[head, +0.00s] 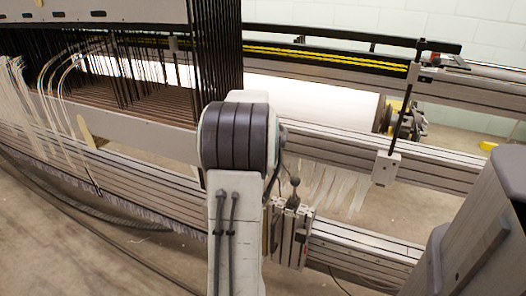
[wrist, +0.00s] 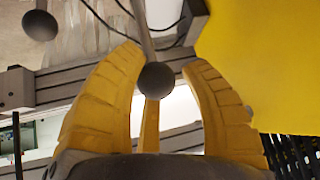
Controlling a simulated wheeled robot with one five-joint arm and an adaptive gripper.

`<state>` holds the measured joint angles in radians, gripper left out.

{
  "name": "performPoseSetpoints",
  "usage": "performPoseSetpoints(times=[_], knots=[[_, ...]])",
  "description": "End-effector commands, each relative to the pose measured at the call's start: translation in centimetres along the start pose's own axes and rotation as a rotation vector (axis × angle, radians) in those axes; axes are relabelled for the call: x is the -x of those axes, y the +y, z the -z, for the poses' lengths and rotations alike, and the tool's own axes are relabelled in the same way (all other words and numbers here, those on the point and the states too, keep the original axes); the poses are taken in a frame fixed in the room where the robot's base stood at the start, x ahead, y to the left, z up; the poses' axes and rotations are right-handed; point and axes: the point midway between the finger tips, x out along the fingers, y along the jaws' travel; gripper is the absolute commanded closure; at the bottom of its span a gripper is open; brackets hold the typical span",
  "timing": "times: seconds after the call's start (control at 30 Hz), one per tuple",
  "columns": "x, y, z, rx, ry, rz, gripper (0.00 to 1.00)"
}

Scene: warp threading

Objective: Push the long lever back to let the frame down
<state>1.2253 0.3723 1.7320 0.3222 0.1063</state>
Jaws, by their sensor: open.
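In the wrist view, a dark ball knob (wrist: 157,80) on a grey rod stands between the yellow fingers of my gripper (wrist: 165,60). The fingers are spread to either side of it, and I cannot tell whether any touches it. A second dark ball knob (wrist: 40,25) is at the upper left, outside the fingers. In the head view, a lever with a dark ball knob (head: 295,181) rises from a metal bracket beside my arm. I cannot tell which knob tops the long lever. My arm hides my gripper in the head view.
Grey slotted rails (head: 355,245) of the loom run across the head view. A white roll (head: 310,98) lies behind, and dark upright heddles (head: 215,60) stand at the left. A thin black rod rises from a white block (head: 385,168). A yellow surface (wrist: 260,60) fills the wrist view's upper right.

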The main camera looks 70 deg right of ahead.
Motion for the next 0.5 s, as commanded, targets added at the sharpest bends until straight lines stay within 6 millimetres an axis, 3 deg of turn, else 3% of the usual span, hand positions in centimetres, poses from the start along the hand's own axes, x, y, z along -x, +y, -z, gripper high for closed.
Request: performPoseSetpoints(times=[0.17,0.5], knots=[[-0.07,0.05,-0.21,0.0,-0.006,-0.001,0.44],[0.29,0.09,-0.3,-0.001,-0.008,-0.002,0.44]])
